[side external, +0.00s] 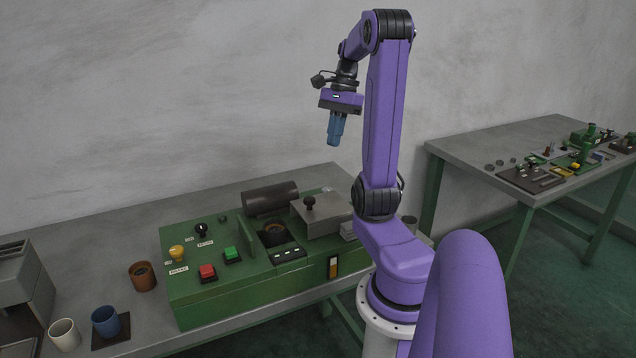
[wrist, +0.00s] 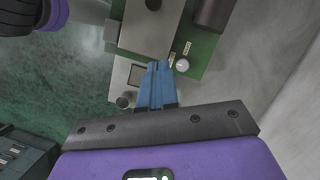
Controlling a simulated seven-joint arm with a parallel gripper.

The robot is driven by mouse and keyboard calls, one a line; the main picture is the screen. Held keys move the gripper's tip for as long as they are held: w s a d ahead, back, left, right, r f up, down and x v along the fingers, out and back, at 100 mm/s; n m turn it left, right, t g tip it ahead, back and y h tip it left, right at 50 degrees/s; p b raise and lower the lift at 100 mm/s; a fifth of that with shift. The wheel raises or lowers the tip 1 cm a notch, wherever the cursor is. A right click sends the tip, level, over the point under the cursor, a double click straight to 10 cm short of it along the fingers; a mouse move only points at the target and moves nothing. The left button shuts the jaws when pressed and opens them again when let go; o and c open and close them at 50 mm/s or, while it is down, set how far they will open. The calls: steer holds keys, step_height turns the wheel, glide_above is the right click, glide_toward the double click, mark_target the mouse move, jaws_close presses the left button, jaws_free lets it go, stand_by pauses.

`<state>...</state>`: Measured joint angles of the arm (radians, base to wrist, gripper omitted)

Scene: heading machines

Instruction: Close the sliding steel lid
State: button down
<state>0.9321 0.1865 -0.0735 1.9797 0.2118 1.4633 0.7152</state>
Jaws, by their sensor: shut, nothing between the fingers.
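The sliding steel lid (side external: 326,222) is a flat grey plate with a black knob (side external: 309,203) on top of the green machine (side external: 215,297). It sits to the right of a round dark opening (side external: 272,235), which is uncovered. In the wrist view the lid (wrist: 150,32) is at the top, with its knob (wrist: 153,4) at the upper edge. My gripper (side external: 333,143) has blue fingers, shut and empty, pointing down high above the lid and touching nothing. In the wrist view the fingertips (wrist: 157,65) show just below the lid's edge.
A dark cylinder (side external: 271,197) lies behind the opening, and an upright green plate (side external: 247,238) stands left of it. Red (side external: 207,271) and green (side external: 231,254) buttons and a yellow knob (side external: 177,252) are at the left. Several cups stand further left. The air around my gripper is clear.

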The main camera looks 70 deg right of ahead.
glide_toward(318, 203)
steer(key=f, duration=0.1)
steer(key=d+f, duration=0.1)
steer(key=f, duration=0.1)
steer(key=shift+s, duration=0.1)
steer(key=shift+w+a+f, duration=0.1)
steer(key=shift+w+a, duration=0.1)
steer(key=shift+a, duration=0.4)
steer(key=shift+w+a+f, duration=0.1)
steer(key=shift+w+a, duration=0.1)
steer(key=shift+a, duration=0.35)
steer(key=shift+w+a+f, duration=0.15)
steer(key=shift+w+a, duration=0.1)
steer(key=shift+a, duration=0.45)
steer(key=w+a, duration=0.9)
steer(key=shift+w+a, duration=0.25)
steer(key=shift+w, duration=0.05)
